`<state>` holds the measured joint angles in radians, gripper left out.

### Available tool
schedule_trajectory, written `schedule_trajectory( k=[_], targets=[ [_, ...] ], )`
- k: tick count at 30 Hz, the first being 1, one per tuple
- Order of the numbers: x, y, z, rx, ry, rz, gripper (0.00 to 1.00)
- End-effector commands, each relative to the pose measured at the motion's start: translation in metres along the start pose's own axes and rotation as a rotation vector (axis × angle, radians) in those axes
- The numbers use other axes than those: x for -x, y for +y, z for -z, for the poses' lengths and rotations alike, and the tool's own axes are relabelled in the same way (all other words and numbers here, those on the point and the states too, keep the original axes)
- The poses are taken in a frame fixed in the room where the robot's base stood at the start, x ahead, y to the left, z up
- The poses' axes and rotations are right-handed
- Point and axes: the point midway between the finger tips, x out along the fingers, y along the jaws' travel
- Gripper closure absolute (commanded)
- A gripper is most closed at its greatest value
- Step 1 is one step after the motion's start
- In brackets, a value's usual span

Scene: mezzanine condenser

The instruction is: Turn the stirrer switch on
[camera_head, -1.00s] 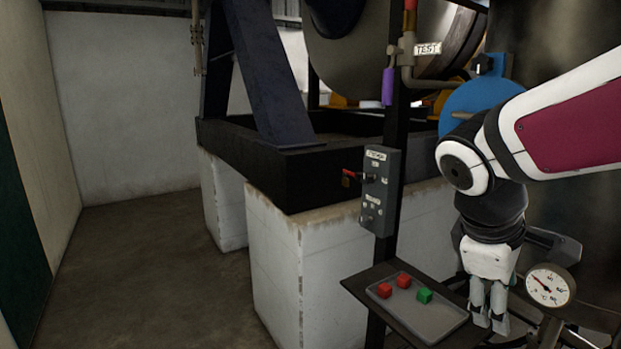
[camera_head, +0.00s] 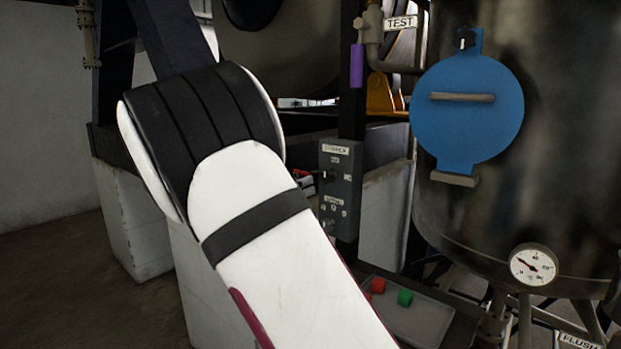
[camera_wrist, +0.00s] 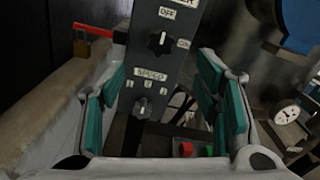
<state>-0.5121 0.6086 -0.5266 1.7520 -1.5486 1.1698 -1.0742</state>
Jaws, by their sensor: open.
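The grey stirrer control box (camera_head: 345,210) is on a dark post in the head view, partly behind my arm. In the wrist view, the box (camera_wrist: 178,72) fills the upper middle. Its upper black knob, the stirrer switch (camera_wrist: 159,42), has OFF above it and a second label, partly legible, at its right. The knob's white mark appears to point up towards OFF. A lower knob (camera_wrist: 140,106) is under a SPEED label. My gripper (camera_wrist: 163,65) is open, with teal-padded fingers on either side of the box in the picture. It is empty; the head view hides it behind my arm.
A red handle (camera_wrist: 92,31) with a brass padlock (camera_wrist: 81,50) is left of the box. Below is a tray (camera_head: 432,322) with red and green cubes. A dark tank (camera_head: 560,180) with a blue disc (camera_head: 465,125) and a gauge (camera_head: 533,264) stands at right.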

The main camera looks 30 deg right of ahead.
Motion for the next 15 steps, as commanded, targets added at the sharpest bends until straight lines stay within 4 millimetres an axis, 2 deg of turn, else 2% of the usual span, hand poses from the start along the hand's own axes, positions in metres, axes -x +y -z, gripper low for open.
schedule_trajectory(
  k=[5,15],
  targets=[
    [-0.021,-0.001,0.000,0.000,0.000,0.004,0.43],
    [-0.087,-0.002,0.001,-0.002,0.002,0.004,0.43]
  ],
)
